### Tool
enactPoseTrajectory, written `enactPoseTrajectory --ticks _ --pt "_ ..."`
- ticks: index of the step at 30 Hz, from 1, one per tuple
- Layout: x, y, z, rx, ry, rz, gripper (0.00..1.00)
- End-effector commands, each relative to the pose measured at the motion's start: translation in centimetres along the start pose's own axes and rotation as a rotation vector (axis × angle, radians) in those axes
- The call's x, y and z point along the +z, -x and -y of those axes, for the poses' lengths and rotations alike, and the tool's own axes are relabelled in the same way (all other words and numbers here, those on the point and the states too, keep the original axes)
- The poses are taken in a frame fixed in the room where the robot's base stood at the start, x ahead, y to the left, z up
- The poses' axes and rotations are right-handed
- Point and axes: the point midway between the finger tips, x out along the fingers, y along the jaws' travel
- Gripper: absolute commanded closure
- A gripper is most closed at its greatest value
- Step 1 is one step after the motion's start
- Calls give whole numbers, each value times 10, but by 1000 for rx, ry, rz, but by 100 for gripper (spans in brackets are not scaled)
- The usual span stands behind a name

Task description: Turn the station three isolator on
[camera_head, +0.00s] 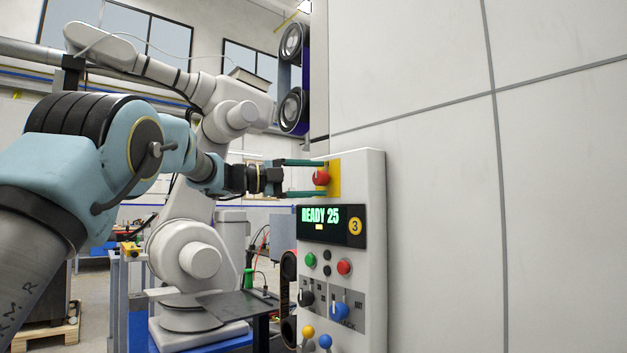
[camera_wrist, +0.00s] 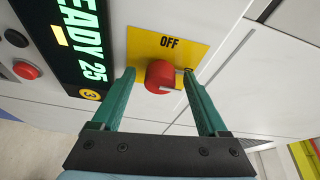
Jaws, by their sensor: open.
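The station three isolator is a red rotary knob (camera_wrist: 160,77) on a yellow plate (camera_wrist: 140,47). The plate reads OFF in the wrist view. In the head view the red knob (camera_head: 321,177) sits near the top of the white control panel (camera_head: 370,230). My gripper (camera_wrist: 158,84) is open, with its two green fingers on either side of the knob. A gap shows between the knob and the left finger; I cannot tell whether the right finger touches it. In the head view my gripper (camera_head: 301,178) reaches the panel from the left, one finger above the knob and one below.
Below the knob, a display (camera_head: 320,216) reads READY 25 beside a yellow 3 badge (camera_head: 355,226). Green (camera_head: 310,260) and red (camera_head: 344,267) buttons and several knobs sit lower. Another white robot arm (camera_head: 190,245) stands behind mine. A blank wall (camera_head: 430,160) lies to the right.

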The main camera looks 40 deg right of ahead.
Motion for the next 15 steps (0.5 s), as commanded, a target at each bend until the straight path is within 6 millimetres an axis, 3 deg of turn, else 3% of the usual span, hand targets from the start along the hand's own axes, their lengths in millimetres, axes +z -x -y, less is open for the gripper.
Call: enactPoseTrajectory --ticks 8,15 --pt "1 15 -1 0 0 2 23" --pt "1 62 -2 0 0 4 23"
